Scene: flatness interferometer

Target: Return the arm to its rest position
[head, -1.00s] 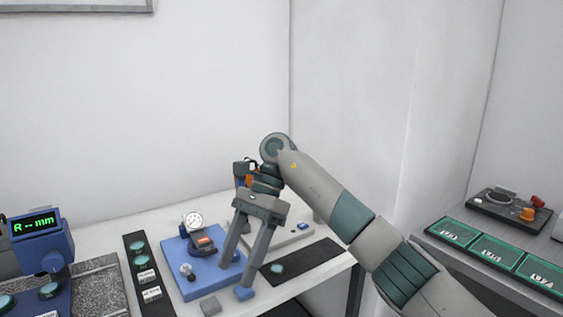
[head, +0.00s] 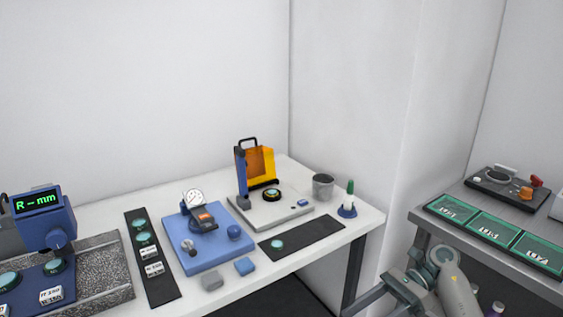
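My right arm (head: 455,290) is folded low at the bottom right, in front of the gap between the two benches. Its gripper (head: 375,303) hangs below and right of the white bench's front edge, clear of everything on the bench. Its fingers look spread with nothing seen between them, but the lower part is cut off by the frame's edge. My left gripper is not in view.
The white bench (head: 338,247) holds a blue dial-gauge stand (head: 205,258), a grey instrument with an orange shield (head: 262,165), a dark strip (head: 300,237), a grey cup (head: 323,186) and a blue-based bottle (head: 348,205). Green trays (head: 495,233) lie on the right bench.

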